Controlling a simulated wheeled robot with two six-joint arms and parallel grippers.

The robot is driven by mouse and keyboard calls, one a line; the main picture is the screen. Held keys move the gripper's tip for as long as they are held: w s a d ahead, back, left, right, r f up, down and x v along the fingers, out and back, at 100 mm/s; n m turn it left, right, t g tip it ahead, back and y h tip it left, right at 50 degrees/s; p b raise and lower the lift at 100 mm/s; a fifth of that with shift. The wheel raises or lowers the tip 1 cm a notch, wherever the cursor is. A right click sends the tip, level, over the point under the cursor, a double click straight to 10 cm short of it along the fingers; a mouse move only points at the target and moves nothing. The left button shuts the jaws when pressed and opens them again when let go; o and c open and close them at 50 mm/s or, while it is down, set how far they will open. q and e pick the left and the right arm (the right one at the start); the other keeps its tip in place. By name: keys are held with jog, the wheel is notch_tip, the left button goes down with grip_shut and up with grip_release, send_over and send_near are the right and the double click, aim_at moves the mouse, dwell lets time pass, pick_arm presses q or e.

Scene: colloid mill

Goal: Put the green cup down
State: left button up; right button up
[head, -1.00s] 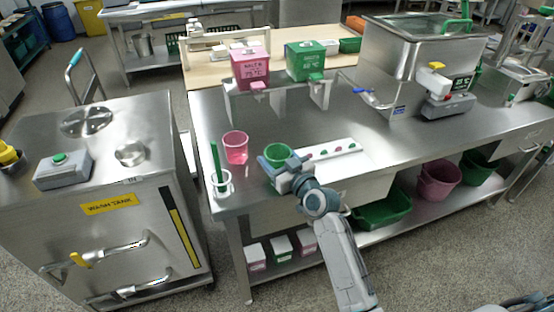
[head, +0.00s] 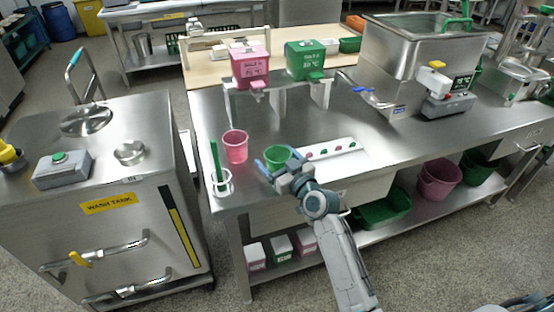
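The green cup (head: 277,154) stands upright on the steel bench, near its front edge.
A pink cup (head: 235,146) stands just left of the green cup. A clear beaker (head: 222,184) with a green rod is at the bench corner. Dispensers (head: 306,60) stand behind; bench between is clear.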

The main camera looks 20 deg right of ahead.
pick_arm(q)
jog(key=shift+s+f, duration=0.1)
jog(key=shift+s, duration=0.2)
jog(key=shift+a, duration=0.1)
